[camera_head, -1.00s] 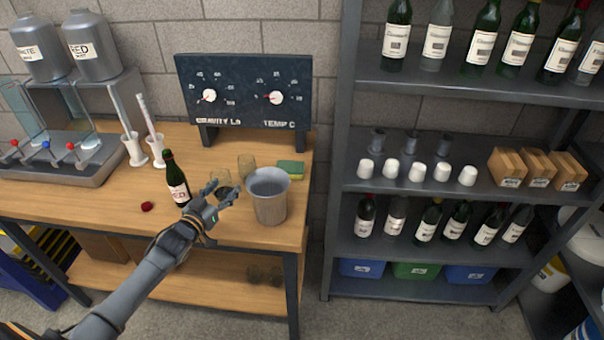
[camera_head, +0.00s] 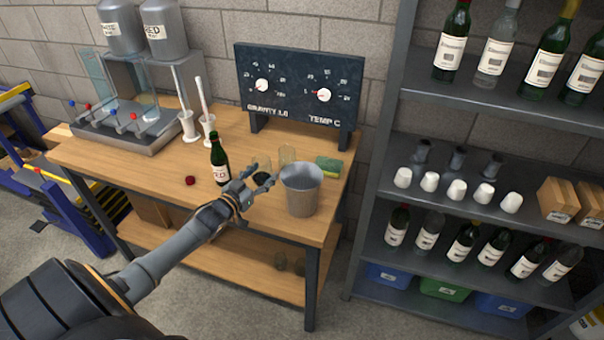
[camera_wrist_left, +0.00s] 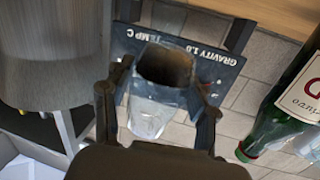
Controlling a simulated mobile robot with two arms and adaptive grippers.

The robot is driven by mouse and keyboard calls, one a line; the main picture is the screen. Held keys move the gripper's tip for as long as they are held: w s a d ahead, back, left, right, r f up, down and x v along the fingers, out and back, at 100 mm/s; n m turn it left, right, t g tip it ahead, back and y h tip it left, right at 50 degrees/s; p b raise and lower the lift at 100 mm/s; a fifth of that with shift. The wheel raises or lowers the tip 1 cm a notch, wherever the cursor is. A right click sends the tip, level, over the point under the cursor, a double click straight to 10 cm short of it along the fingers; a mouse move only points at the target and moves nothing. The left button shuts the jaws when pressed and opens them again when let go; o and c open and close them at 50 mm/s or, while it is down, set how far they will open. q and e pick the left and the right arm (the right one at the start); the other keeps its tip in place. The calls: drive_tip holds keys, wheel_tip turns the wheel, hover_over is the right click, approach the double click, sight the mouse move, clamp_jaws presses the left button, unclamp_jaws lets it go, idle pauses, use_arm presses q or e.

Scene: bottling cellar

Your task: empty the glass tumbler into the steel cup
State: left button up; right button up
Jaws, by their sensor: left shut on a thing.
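The steel cup (camera_head: 301,198), a wide grey tapered vessel, stands upright on the wooden table near its right front corner. It also fills the upper left of the left wrist view (camera_wrist_left: 50,62). My left gripper (camera_head: 258,180) is just left of the cup and shut on the glass tumbler (camera_wrist_left: 152,112). The tumbler is clear, with dark liquid at its base end, and looks about upright. In the head view it is mostly hidden behind my fingers. I cannot tell whether it touches the table. My right gripper is not in view.
A red-wine bottle (camera_head: 219,160) stands left of my gripper, with a small red object (camera_head: 190,181) beside it. A gauge panel (camera_head: 297,85) stands at the back. A bottle shelf (camera_head: 480,115) is at the right.

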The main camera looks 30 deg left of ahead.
sight(271, 170)
use_arm(q)
drive_tip(key=shift+d+r+m+p, duration=0.15)
drive_tip(key=shift+r+m+p, duration=0.1)
drive_tip(key=shift+m+p, duration=0.15)
drive_tip(key=d+r+m+p, duration=0.1)
drive_tip(key=r+m+p, duration=0.1)
drive_tip(key=r+m+g+y+p, duration=0.1)
drive_tip(key=r+m+p, duration=0.1)
drive_tip(key=r+m, duration=0.1)
drive_tip(key=d+r+m+p, duration=0.1)
drive_tip(key=r+m+p, duration=0.1)
drive_tip(key=r, duration=0.1)
drive_tip(key=shift+w+d+m+g+y, duration=0.3)
drive_tip(key=shift+w+d+y, duration=0.05)
drive_tip(key=shift+y, duration=0.05)
drive_tip(key=shift+r+m+p, duration=0.3)
drive_tip(key=shift+r+p, duration=0.1)
drive_tip(key=shift+r+m+y, duration=0.3)
drive_tip(key=shift+m, duration=0.2)
drive_tip(key=shift+f+m+b, duration=0.3)
drive_tip(key=shift+b, duration=0.05)
drive_tip(key=shift+f+m+y, duration=0.1)
drive_tip(key=shift+m+y, duration=0.2)
drive_tip(key=shift+w+d+r+m, duration=0.2)
drive_tip(key=shift+d+r+m, duration=0.2)
drive_tip(key=shift+d+m, duration=0.2)
